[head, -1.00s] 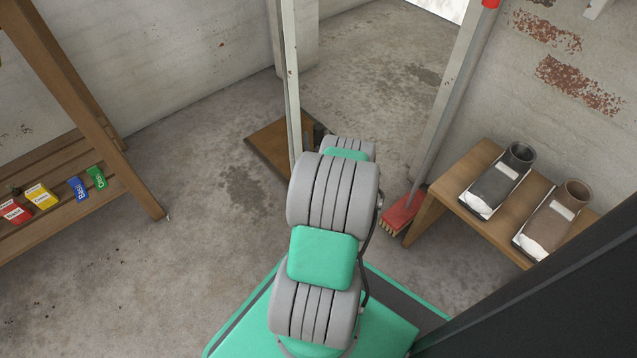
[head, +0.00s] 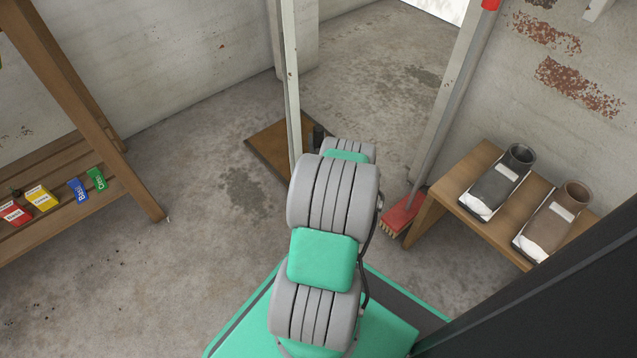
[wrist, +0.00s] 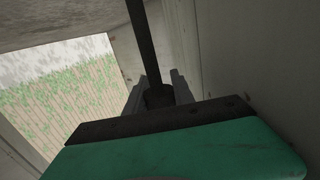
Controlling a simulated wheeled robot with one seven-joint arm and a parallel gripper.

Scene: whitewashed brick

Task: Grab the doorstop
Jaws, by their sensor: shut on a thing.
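My gripper (wrist: 157,90) is shut on a dark, round-bodied thing (wrist: 158,96), which I take to be the doorstop. A long dark bar rises from it in the wrist view. The fingers sit on either side of it. Its lower end is hidden behind my gripper's body. In the head view my arm hides the gripper; a small dark upright shape (head: 318,134) shows just beyond the arm, beside a pale upright post or door edge (head: 291,80). I cannot tell whether that shape is the doorstop.
A brown mat or board (head: 268,152) lies by the post. A red broom (head: 402,212) leans beside a wooden bench (head: 446,200) bearing two boot-like things. A wooden shelf (head: 75,210) with small packets stands left. The concrete floor (head: 200,260) between is clear.

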